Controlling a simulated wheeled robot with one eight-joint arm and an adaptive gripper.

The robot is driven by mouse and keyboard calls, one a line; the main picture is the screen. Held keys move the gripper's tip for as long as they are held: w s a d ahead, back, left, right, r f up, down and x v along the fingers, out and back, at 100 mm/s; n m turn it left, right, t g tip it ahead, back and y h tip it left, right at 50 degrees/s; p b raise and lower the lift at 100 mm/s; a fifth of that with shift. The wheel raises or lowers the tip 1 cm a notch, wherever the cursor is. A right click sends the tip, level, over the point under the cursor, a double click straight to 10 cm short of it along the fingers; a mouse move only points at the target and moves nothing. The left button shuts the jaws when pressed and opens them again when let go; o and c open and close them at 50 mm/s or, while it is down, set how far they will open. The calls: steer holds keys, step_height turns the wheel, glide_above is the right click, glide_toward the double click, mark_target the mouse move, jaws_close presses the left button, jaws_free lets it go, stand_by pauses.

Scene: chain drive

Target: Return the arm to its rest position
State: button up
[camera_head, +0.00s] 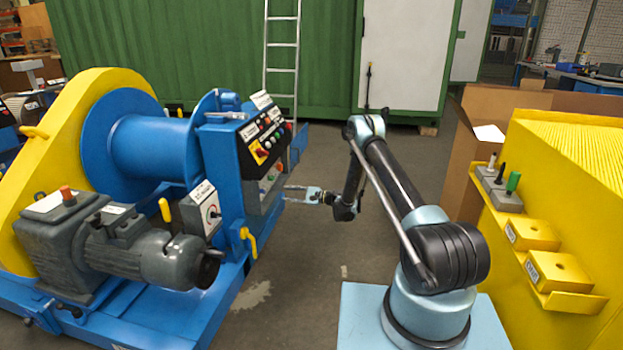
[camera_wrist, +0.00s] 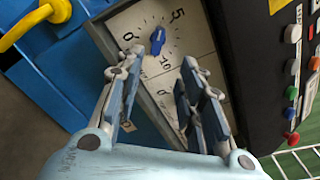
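My arm (camera_head: 400,185) reaches out to the left from its light blue base, with its far end close to the blue winch machine (camera_head: 150,150). My gripper (camera_head: 288,194) points at the side of the machine's control box (camera_head: 262,145). In the wrist view my gripper (camera_wrist: 161,62) is open, with its two fingers apart and nothing between them. Beyond the fingertips is a pale dial plate (camera_wrist: 150,25) with a small blue knob (camera_wrist: 157,40). The fingers appear clear of the knob, but the exact gap cannot be told.
A control panel with coloured buttons (camera_wrist: 292,85) stands beside the dial. A yellow lever (camera_head: 248,240) sticks out low on the machine. On the right is a yellow cabinet (camera_head: 570,150) with a shelf of blocks. A ladder (camera_head: 281,70) stands behind. Open floor (camera_head: 310,250) lies between.

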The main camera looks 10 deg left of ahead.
steer(key=d+r+n+h, duration=0.1)
steer(key=d+r, duration=0.2)
steer(key=r, duration=0.4)
steer(key=s+d+r+n+h, duration=0.1)
steer(key=d+r+h, duration=0.15)
steer(key=r, duration=0.45)
steer(key=d+r+n+h, duration=0.1)
steer(key=d+r, duration=0.2)
steer(key=r, duration=0.4)
steer(key=s+d+r+n+h, duration=0.2)
steer(key=s+d+r+h, duration=0.2)
steer(key=s+d+r, duration=0.85)
steer(key=s+d+r+n+t+h, duration=0.1)
steer(key=s+d+h, duration=0.1)
steer(key=s+d, duration=0.7)
steer(key=s+d+r+n+h, duration=0.1)
steer(key=s+d+h, duration=0.35)
steer(key=s, duration=0.75)
steer(key=s+d+f+n+h, duration=0.1)
steer(key=s+d+f, duration=0.3)
steer(key=s, duration=0.6)
steer(key=s+d+f+n+h, duration=0.1)
steer(key=s+d+f, duration=0.4)
steer(key=s+d, duration=0.4)
steer(key=shift+s+d+h, duration=0.25)
steer(key=shift+s+h, duration=0.15)
steer(key=shift+s, duration=0.15)
